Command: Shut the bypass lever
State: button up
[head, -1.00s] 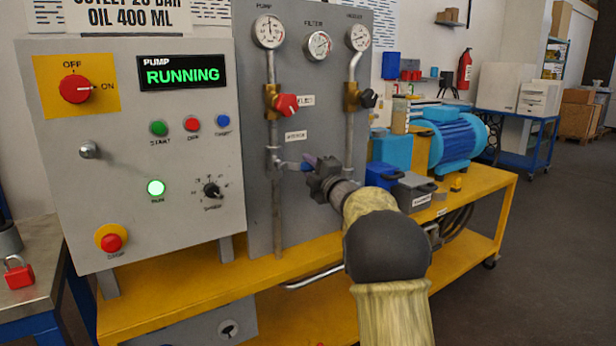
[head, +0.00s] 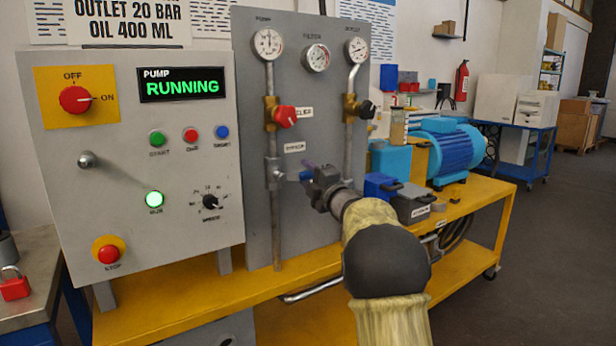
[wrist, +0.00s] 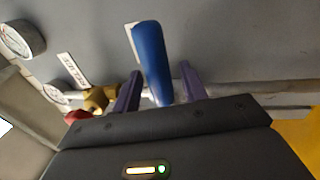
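The bypass lever (head: 304,175) has a blue handle. It sticks out to the right from the grey valve on the left pipe, roughly level in the head view. My gripper (head: 311,170) is at its free end and partly covers it. In the wrist view the blue handle (wrist: 151,55) stands between the two purple fingers of my gripper (wrist: 160,85). The fingers are apart, with a visible gap on the right of the handle. I see no clear grip on it.
A red-handled valve (head: 284,116) sits above on the same pipe, and a black-knobbed valve (head: 365,108) on the right pipe. The grey panel (head: 318,100) is close behind. The pump control box (head: 140,160) stands left. Blue and grey boxes (head: 410,204) lie right.

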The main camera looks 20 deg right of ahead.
jog(key=shift+s, duration=0.1)
jog(key=p+v, duration=0.1)
jog(key=v, duration=1.6)
